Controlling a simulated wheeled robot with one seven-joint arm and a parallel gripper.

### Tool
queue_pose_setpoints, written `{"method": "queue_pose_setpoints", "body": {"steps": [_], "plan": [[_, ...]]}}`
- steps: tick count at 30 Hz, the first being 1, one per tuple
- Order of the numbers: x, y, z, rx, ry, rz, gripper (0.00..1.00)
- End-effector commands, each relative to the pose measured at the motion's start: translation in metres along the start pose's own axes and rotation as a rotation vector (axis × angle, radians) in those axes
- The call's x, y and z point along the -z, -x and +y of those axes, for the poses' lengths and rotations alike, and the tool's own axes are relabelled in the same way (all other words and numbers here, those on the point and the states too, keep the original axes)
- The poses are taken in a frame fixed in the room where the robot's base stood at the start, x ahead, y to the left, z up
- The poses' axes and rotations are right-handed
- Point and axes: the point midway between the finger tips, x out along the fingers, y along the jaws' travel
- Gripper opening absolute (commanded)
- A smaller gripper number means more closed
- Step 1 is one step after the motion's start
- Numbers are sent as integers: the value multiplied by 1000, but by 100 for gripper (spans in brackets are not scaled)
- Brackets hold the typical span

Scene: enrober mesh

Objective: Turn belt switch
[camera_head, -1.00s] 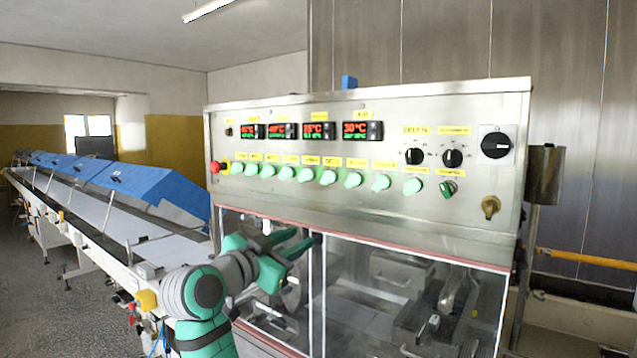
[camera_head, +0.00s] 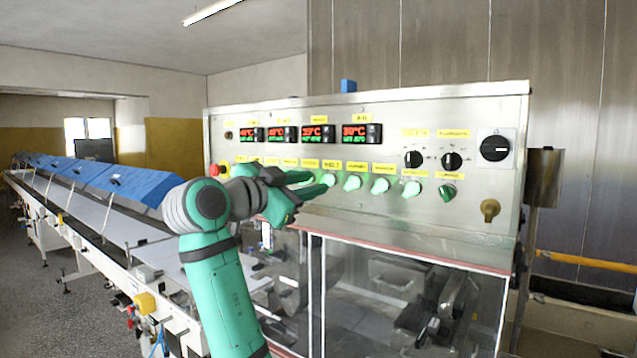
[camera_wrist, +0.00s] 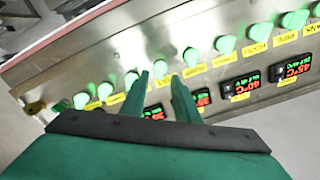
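The belt switch (camera_head: 328,179) is a round pale green knob under a yellow label reading BELT, in a row of similar knobs on the steel control panel (camera_head: 465,225). My gripper (camera_head: 317,183) is at the panel's front, its green fingers pointing at this knob from the left. In the wrist view, the two fingers (camera_wrist: 159,76) are apart, and the belt switch (camera_wrist: 160,67) shows between and just beyond their tips. I cannot tell whether they touch it. My gripper and arm hide several knobs to its left in the head view.
Neighbouring knobs (camera_head: 352,183) sit close on both sides. Temperature displays (camera_head: 318,134) are above the row. Black rotary switches (camera_head: 414,159) and a brass key switch (camera_head: 490,210) are at the right. A clear guard (camera_head: 400,290) lies below; a red stop button (camera_head: 214,169) is at the left end.

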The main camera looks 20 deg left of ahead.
Motion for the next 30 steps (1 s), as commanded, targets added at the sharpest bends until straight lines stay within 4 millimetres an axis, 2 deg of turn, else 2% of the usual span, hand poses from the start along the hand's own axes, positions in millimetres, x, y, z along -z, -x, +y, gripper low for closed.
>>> {"method": "queue_pose_setpoints", "body": {"steps": [3, 7, 19, 20, 23, 30], "plan": [[0, -18, 0, -1, 2, 0, 28], [0, -30, 0, 0, 1, 1, 28], [0, -36, 0, 2, 0, 0, 28], [0, -36, 0, 2, 0, 0, 23], [0, -36, 0, 1, 0, 0, 0], [0, -36, 0, 1, 4, 0, 0]]}}
